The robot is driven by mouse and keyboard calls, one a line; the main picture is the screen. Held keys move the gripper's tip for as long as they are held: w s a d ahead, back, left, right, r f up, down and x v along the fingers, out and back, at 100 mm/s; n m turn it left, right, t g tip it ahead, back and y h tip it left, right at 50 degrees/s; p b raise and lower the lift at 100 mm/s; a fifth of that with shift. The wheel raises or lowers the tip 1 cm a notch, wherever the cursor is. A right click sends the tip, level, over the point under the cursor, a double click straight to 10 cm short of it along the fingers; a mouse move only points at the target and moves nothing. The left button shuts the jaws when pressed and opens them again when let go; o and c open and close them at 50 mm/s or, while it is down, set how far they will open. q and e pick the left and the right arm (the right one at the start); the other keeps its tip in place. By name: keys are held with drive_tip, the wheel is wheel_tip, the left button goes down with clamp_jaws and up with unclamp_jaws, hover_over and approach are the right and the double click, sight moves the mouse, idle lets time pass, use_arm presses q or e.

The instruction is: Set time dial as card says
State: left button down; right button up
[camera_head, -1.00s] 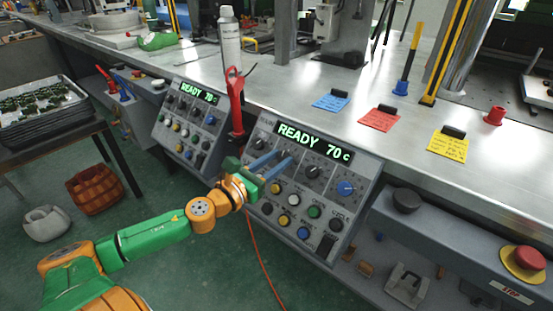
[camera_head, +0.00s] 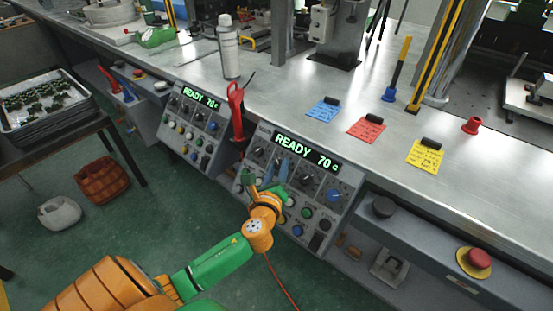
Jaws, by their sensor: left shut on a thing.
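The near control panel (camera_head: 325,218) has a green display reading "READY 70 c", a row of dials and several coloured buttons below. The dial labels are too small to read. My right gripper is not in view.
A second panel (camera_head: 192,128), also showing "READY 70 c", is to the left. A red-handled tool (camera_head: 236,105) stands between the panels. A red stop button (camera_head: 474,260) is at the lower right. A spray can (camera_head: 228,50) stands on the metal bench.

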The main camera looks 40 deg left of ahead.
use_arm(q)
drive_tip(key=n+g+y+p, duration=0.1)
drive_tip(key=n+p, duration=0.1)
drive_tip(key=n, duration=0.1)
drive_tip(key=r+n+g+p, duration=0.1)
drive_tip(key=n+g+p, duration=0.1)
drive_tip(key=p, duration=0.1)
drive_tip(key=shift+w+d+n+g+y, duration=0.2)
drive_tip(key=shift+n+g+y, duration=0.1)
drive_tip(key=shift+n+y, duration=0.1)
drive_tip(key=shift+f+n+g+p, duration=0.15)
drive_tip(key=shift+n+g+p, duration=0.75)
drive_tip(key=shift+n+p, duration=0.3)
drive_tip(key=c, duration=0.5)
unclamp_jaws()
drive_tip(key=p+v, duration=0.1)
drive_tip(key=v, duration=0.6)
drive_tip(key=shift+f, duration=0.1)
